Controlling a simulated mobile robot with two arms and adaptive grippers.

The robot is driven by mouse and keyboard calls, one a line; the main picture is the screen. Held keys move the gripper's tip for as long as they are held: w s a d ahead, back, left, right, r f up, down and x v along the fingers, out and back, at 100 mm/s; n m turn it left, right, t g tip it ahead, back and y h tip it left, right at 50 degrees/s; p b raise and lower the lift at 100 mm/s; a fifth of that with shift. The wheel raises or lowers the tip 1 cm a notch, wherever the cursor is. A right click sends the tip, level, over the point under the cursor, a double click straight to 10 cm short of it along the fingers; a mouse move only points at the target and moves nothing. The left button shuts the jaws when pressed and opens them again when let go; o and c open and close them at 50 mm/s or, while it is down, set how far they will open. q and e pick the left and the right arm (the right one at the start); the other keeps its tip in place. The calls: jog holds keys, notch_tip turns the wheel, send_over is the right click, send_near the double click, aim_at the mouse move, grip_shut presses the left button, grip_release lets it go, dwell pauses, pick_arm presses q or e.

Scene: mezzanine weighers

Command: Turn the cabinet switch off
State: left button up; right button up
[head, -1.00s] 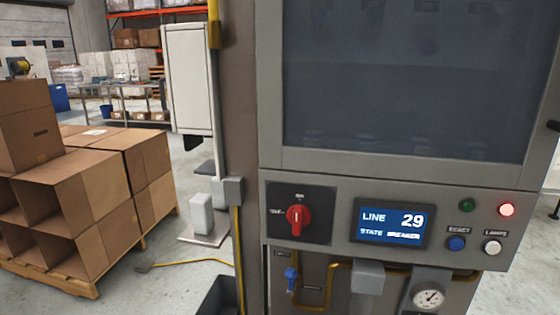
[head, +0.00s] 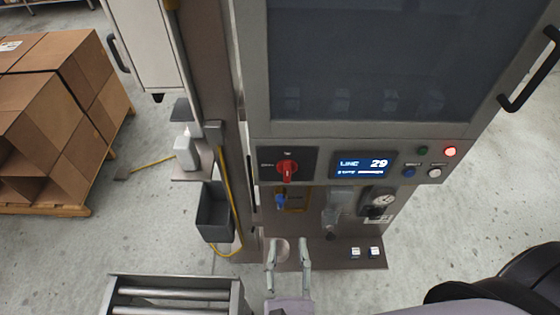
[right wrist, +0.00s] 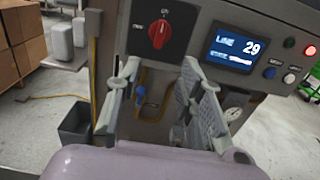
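The cabinet switch is a red rotary knob (head: 287,168) on a black plate on the grey cabinet's front panel. Its handle stands roughly upright, pointing at the ON mark, and it also shows in the right wrist view (right wrist: 160,33). My right gripper (head: 288,243) is below the knob in the head view, fingers pointing up toward the cabinet. In the right wrist view its two fingers (right wrist: 152,80) are apart with nothing between them, and the knob is beyond the tips, untouched. My left gripper is not seen.
A lit display (head: 360,164) reads LINE 29, with a red lamp (head: 450,151) and buttons to its right. A blue valve handle (head: 281,199) and a gauge (head: 380,199) sit below. A roller conveyor (head: 175,293) stands front left, and a dark bin (head: 214,212) hangs left.

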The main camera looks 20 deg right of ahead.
aim_at(287, 176)
pick_arm(q)
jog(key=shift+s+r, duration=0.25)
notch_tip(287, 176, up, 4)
jog(key=p, duration=0.4)
pick_arm(e)
jog(key=x, duration=1.6)
jog(key=shift+w, duration=0.1)
jog(key=shift+w+d, duration=0.2)
jog(key=shift+w, duration=0.25)
jog(key=shift+c, duration=0.6)
grip_shut()
